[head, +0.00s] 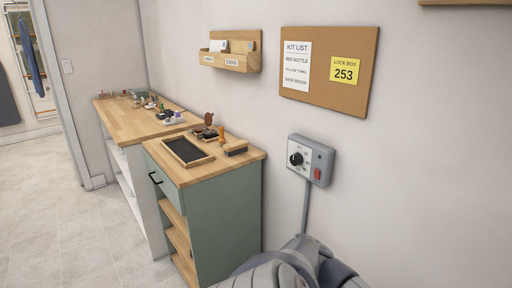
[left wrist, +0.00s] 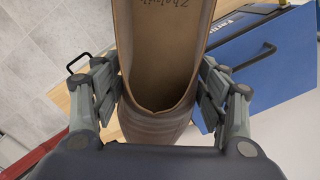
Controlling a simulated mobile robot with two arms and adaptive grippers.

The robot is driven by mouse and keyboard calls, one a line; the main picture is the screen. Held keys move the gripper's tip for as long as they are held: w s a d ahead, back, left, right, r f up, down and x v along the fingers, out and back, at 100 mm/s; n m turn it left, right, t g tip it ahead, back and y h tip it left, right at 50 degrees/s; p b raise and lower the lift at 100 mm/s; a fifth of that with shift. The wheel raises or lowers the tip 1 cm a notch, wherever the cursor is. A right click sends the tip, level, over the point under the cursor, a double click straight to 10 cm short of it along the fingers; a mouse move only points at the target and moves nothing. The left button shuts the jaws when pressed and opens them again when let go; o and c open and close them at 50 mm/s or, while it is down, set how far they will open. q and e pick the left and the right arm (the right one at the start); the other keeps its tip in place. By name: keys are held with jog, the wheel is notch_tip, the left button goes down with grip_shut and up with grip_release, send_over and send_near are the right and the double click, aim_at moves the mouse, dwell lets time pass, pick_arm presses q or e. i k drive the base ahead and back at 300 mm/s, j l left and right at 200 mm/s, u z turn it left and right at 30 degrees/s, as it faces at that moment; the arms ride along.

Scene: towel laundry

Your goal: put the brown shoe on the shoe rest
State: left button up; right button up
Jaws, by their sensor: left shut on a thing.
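The shoe and left gripper do not show in the head view. A small stand with a brown upright top (head: 209,118) is on the green cabinet; I cannot tell for certain whether it is the shoe rest. My right gripper is not in view.
The green cabinet (head: 225,205) has a dark wood-framed tray (head: 187,151) and a brush (head: 235,148) on top. A longer wooden counter (head: 125,120) beside it holds several small items. A grey wall box (head: 311,160) is at right. A blue panel (left wrist: 250,60) shows in the left wrist view.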

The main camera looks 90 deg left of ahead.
aim_at(185, 151)
jog(key=k+u, duration=0.15)
jog(key=u, duration=0.3)
jog(key=k+j+u, duration=0.1)
jog(key=u, duration=0.35)
jog(key=j+u, duration=0.15)
jog(key=u, duration=0.3)
jog(key=j+u, duration=0.15)
jog(key=u, duration=0.3)
jog(key=j+u, duration=0.15)
jog(key=u, duration=0.3)
jog(key=i+j, duration=0.2)
jog(key=j, duration=0.2)
jog(key=i+j, duration=0.25)
jog(key=j, duration=0.2)
jog(key=i+j, duration=0.2)
jog(key=j, duration=0.2)
jog(key=i+j, duration=0.2)
jog(key=j, duration=0.2)
